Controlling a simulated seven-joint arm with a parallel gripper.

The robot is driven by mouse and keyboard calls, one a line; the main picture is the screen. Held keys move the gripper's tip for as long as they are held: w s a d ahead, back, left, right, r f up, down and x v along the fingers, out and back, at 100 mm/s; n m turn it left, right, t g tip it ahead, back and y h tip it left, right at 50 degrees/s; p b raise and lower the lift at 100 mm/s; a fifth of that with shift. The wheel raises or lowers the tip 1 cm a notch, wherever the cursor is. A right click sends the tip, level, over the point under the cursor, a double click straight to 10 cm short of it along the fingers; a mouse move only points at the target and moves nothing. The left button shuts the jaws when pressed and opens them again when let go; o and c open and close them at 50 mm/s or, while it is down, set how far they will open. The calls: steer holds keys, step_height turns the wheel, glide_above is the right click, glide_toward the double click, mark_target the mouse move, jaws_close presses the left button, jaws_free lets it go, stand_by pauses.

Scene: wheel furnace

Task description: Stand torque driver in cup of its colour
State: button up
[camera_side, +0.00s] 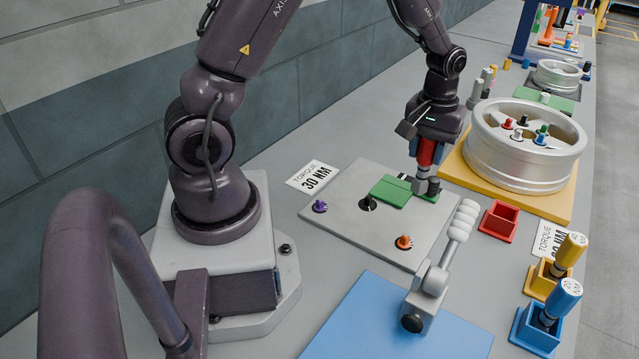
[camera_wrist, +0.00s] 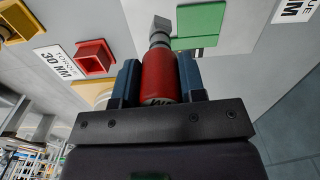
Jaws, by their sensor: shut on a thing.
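My gripper (camera_side: 427,143) is shut on the red torque driver (camera_side: 426,156), which hangs with its grey tip down above the green patch of the grey plate. In the wrist view the red driver (camera_wrist: 159,73) sits between the two blue fingers. The red cup (camera_side: 499,219) is an open square box on the bench, right of the plate and apart from the driver. Its inside looks empty. It also shows at the upper left of the wrist view (camera_wrist: 94,58).
A yellow driver (camera_side: 571,249) stands in the yellow cup (camera_side: 539,281), and a blue driver (camera_side: 560,300) in the blue cup (camera_side: 533,332). A wheel (camera_side: 525,165) sits on a yellow board behind the red cup.

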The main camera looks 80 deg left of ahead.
steer(key=w+d, duration=0.2)
steer(key=w, duration=0.7)
steer(key=w+d+f, duration=0.1)
steer(key=w+d, duration=0.2)
steer(key=w, duration=0.6)
steer(key=shift+d+f, duration=0.15)
steer(key=shift+d, duration=0.2)
steer(key=shift+f, duration=0.15)
stand_by(0.5)
steer(key=shift+f, duration=1.35)
steer(key=shift+f, duration=1.4)
steer(key=o, duration=1.2)
steer(key=shift+o, duration=0.2)
step_height(320, 180, up, 13)
